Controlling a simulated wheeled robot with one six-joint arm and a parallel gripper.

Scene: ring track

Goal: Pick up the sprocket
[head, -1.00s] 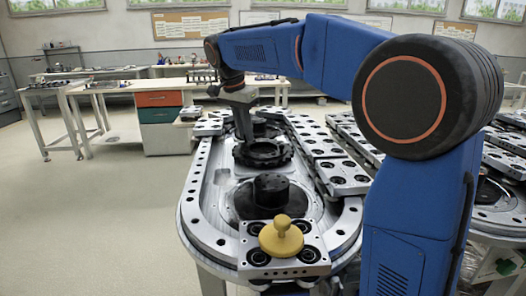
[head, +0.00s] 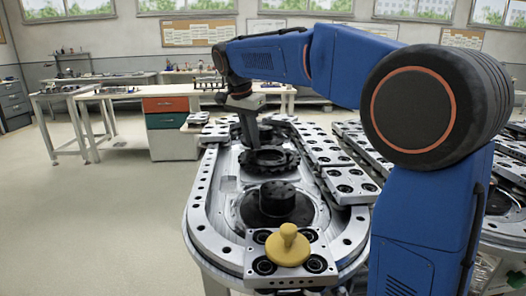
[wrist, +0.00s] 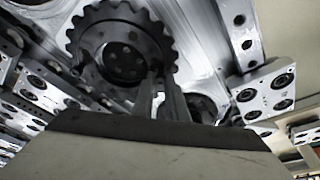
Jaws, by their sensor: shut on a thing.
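The sprocket (head: 268,170) is a black toothed ring with an open middle. In the head view it lies flat over the silver track, behind a black round hub (head: 277,199). In the wrist view the toothed ring (wrist: 113,17) is at upper centre left, with a dark round hub seen through its middle. My gripper (head: 247,141) points down at the ring's left back edge in the head view. It is shut on the ring's rim, and the fingers (wrist: 165,98) overlap the rim in the wrist view. I cannot tell whether the ring is clear of the track.
A yellow knob (head: 288,244) stands on a silver plate at the track's near end. Silver plates with black rollers (head: 345,180) line the track's right side. A workbench with red and green drawers (head: 167,113) stands behind at left. The floor at left is clear.

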